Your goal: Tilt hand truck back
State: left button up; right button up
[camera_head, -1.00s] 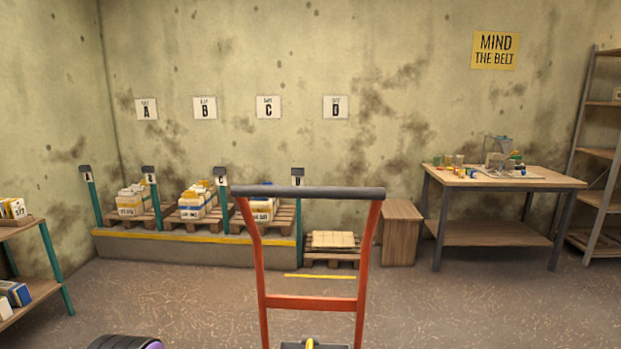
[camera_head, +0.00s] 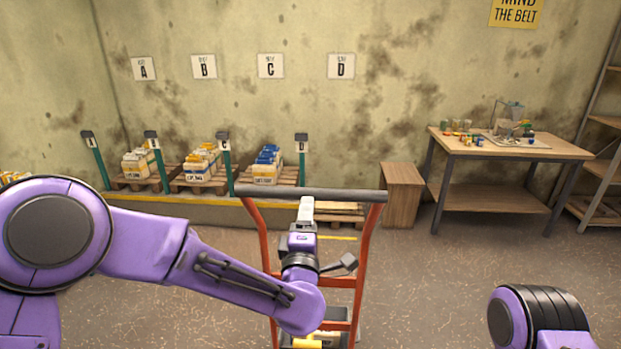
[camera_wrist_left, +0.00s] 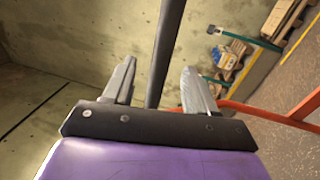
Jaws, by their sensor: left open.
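The hand truck (camera_head: 366,236) stands upright in front of me, with a red frame and a dark grey handle bar across its top (camera_head: 340,195). Its load plate area at the bottom is partly out of view. My left gripper (camera_head: 306,203) is at the middle of the handle bar. In the left wrist view the handle bar (camera_wrist_left: 166,55) runs between the two open fingers (camera_wrist_left: 158,82) without visible contact on either side. The red frame (camera_wrist_left: 275,117) shows at the right there. My right gripper is not in view; only part of my right arm shows at lower right.
Pallets with boxes (camera_head: 266,165) stand on a yellow-edged platform by the back wall, under signs A to D. A wooden crate (camera_head: 401,195) and a workbench (camera_head: 510,150) stand at the right. The floor (camera_head: 430,270) around the hand truck looks clear.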

aim_at(310, 190)
pick_arm(q)
jog(key=p+x, duration=0.3)
jog(key=x, duration=0.6)
jog(key=shift+w+f+p, duration=0.15)
jog(key=shift+w+p, duration=0.15)
jog(key=shift+p, duration=0.1)
jog(key=shift+w, duration=0.25)
jog(key=shift+c, duration=0.3)
jog(key=shift+f, duration=0.1)
grip_shut()
